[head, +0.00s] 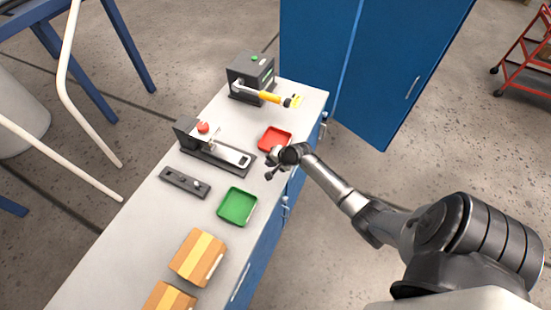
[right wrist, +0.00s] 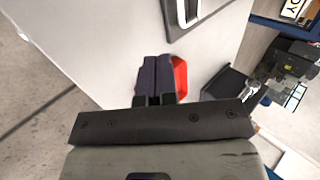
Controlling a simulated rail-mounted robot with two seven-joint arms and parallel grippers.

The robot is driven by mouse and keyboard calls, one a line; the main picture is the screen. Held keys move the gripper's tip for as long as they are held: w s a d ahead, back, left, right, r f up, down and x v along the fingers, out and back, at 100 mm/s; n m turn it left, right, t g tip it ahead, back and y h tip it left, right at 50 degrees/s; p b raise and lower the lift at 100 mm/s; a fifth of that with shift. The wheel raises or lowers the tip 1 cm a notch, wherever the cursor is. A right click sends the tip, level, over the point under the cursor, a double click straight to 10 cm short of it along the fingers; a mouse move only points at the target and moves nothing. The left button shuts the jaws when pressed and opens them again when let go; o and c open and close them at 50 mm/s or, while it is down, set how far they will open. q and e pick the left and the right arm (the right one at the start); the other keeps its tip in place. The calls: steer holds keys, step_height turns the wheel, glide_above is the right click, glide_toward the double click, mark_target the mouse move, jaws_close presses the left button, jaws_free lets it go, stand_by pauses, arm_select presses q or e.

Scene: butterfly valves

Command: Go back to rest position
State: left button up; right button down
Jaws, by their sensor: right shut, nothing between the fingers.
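My right arm reaches in from the right in the head view. Its gripper (head: 272,165) hovers over the right edge of the white bench, close to the red tray (head: 275,138). In the right wrist view the shut fingers (right wrist: 156,80) show with nothing between them. Part of the red tray (right wrist: 181,77) shows just behind them. My left gripper is not in view.
The bench (head: 150,225) holds a green tray (head: 237,206), two cardboard boxes (head: 198,257), a dark fixture with a red knob (head: 203,128), a small dark block (head: 185,183) and a machine with a yellow-handled lever (head: 270,97). A blue cabinet (head: 370,60) stands behind.

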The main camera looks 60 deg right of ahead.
steer(key=shift+v, duration=1.5)
